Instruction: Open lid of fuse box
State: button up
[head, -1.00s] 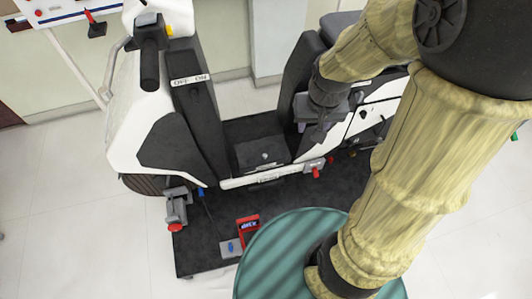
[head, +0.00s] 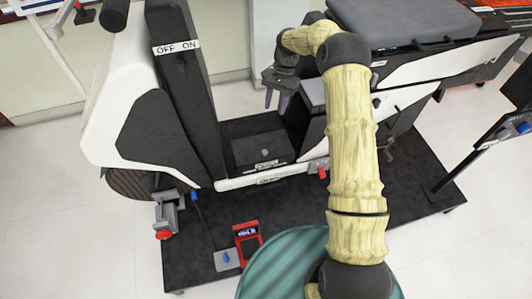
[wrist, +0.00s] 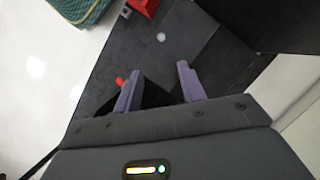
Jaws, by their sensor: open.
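A dark box with a flat lid (head: 258,147) sits in the scooter's footwell in the head view and looks like the fuse box. A small pale round knob is on its top, and the lid looks shut. The wrist view shows a dark panel with a pale round spot (wrist: 161,38), seemingly the same knob, beyond my fingertips. My gripper (head: 276,101) is open and empty, fingers pointing down, above and behind the box beside the seat column. Its two purple fingers (wrist: 157,80) also show in the wrist view, apart from the knob.
The white and black scooter (head: 108,125) stands on a dark platform (head: 210,235). Its tall front column (head: 185,90) is left of the box; the seat (head: 405,22) is right. A red device (head: 247,240), a red knob (head: 322,173) and a clamp (head: 168,210) are near the front.

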aim_at(265, 151)
jog(key=shift+w+f, duration=0.25)
jog(key=shift+f, duration=0.25)
jog(key=shift+f, duration=0.15)
jog(key=x, duration=0.8)
jog(key=b+x, duration=0.1)
jog(key=x, duration=0.8)
jog(key=shift+s+a, duration=0.15)
jog(key=shift+a, duration=0.1)
grip_shut()
